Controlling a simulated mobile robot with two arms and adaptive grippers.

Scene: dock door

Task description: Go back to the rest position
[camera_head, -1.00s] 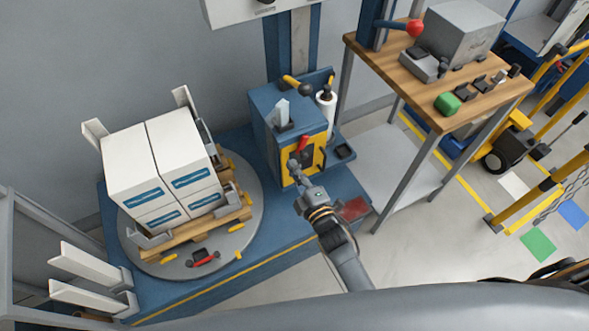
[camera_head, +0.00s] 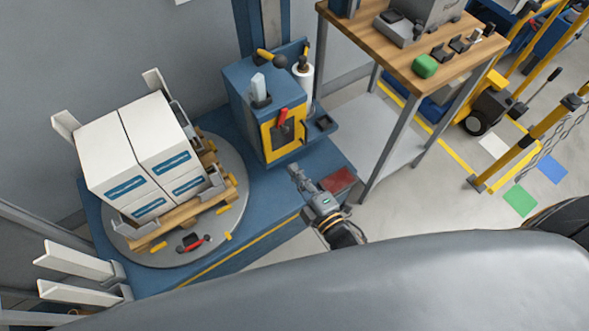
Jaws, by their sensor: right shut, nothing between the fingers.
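My right gripper (camera_head: 293,171) is shut and empty. It hangs over the blue platform, in front of the blue machine box (camera_head: 252,100) and apart from it. The box has a yellow front panel (camera_head: 285,134) with a red lever (camera_head: 282,118) on it. My left gripper does not show in the head view.
White boxes (camera_head: 140,150) are stacked on a wooden pallet on a round grey turntable (camera_head: 235,200) at the left. A wooden-topped workbench (camera_head: 440,75) with a green item (camera_head: 425,66) stands at the right. A yellow barrier (camera_head: 520,145) is at the far right. Grey floor lies between.

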